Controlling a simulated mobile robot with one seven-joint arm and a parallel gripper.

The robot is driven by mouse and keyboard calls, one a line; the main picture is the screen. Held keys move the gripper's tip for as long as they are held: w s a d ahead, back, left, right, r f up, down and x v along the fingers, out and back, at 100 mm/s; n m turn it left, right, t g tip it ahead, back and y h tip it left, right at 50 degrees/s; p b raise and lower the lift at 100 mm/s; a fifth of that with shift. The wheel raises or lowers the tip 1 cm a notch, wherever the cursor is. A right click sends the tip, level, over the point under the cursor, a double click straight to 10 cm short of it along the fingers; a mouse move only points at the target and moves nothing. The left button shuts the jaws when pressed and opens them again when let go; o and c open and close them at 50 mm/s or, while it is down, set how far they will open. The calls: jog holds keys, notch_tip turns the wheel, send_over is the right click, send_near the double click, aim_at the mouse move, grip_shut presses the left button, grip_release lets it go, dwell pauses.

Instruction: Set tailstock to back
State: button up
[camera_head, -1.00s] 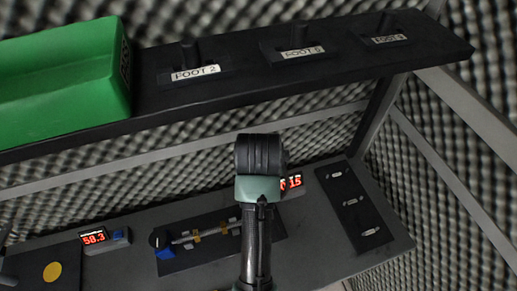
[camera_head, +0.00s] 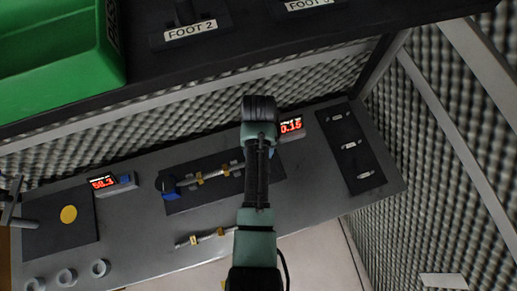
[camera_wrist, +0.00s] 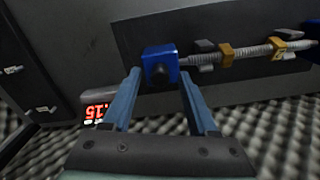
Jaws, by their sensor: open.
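A blue block (camera_wrist: 160,65) with a dark round centre, likely the tailstock, sits at one end of a dark fixture plate (camera_wrist: 228,85) in the wrist view. A grey threaded rod (camera_wrist: 250,52) with yellow-brown clamps runs away from it to the right. My gripper (camera_wrist: 160,74) is open, with its two blue-grey fingers apart and their tips around or just short of the block. I cannot tell whether they touch it. In the head view my arm hides this block, while the fixture's other end (camera_head: 168,186) shows a blue and black part.
A red-digit display (camera_head: 291,125) stands close to the fixture's right end, and another display (camera_head: 103,183) stands left. A dark panel (camera_head: 352,152) lies at right. A loose rod with clamps (camera_head: 207,237) and several rings lie in front. A shelf with a green bin (camera_head: 55,55) overhangs the back.

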grip_shut()
dwell(0.3)
dwell(1.1)
